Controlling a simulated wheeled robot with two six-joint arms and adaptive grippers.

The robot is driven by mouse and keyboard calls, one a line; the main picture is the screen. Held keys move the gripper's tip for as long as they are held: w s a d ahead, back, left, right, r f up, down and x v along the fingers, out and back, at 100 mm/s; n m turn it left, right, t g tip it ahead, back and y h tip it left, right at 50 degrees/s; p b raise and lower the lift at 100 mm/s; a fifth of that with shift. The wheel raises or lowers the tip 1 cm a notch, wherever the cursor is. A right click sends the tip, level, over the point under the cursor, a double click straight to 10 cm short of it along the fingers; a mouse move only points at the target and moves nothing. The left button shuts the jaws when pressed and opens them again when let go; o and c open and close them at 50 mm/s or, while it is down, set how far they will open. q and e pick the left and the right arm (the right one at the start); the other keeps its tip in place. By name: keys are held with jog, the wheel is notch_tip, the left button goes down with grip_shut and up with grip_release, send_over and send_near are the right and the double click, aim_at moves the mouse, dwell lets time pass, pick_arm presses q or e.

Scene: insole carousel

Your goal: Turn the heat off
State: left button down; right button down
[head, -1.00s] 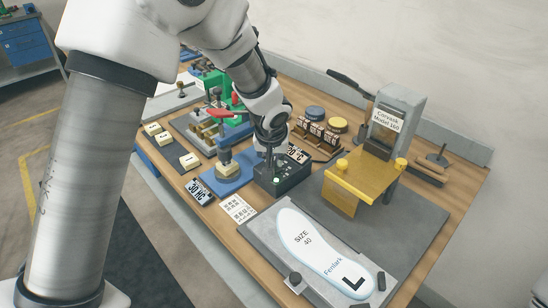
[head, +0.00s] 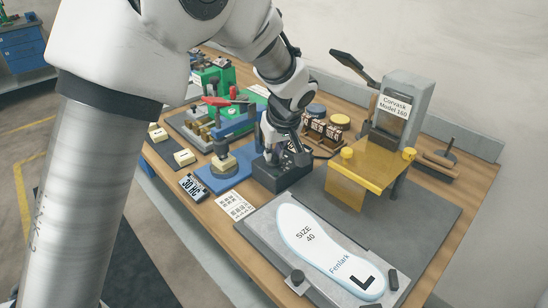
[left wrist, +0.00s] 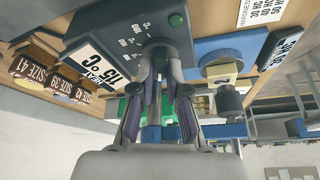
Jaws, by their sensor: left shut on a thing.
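The dark heat control box (head: 268,180) stands on the bench in the head view. My right gripper is in neither view.
A yellow-topped press (head: 372,165) stands right of the box. A blue base (head: 222,174) with a small fixture sits close on the left. A large insole (head: 325,252) lies on a grey plate in front. Stamp rolls (head: 325,132) stand behind.

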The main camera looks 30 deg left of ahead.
pick_arm(q)
jog(key=shift+f+n+g, duration=0.1)
jog(key=shift+n+g, duration=0.2)
jog(key=shift+n, duration=0.7)
jog(key=c, duration=1.3)
grip_release()
jog(key=shift+o, duration=0.7)
jog(key=shift+a, duration=0.1)
jog(key=v, duration=1.2)
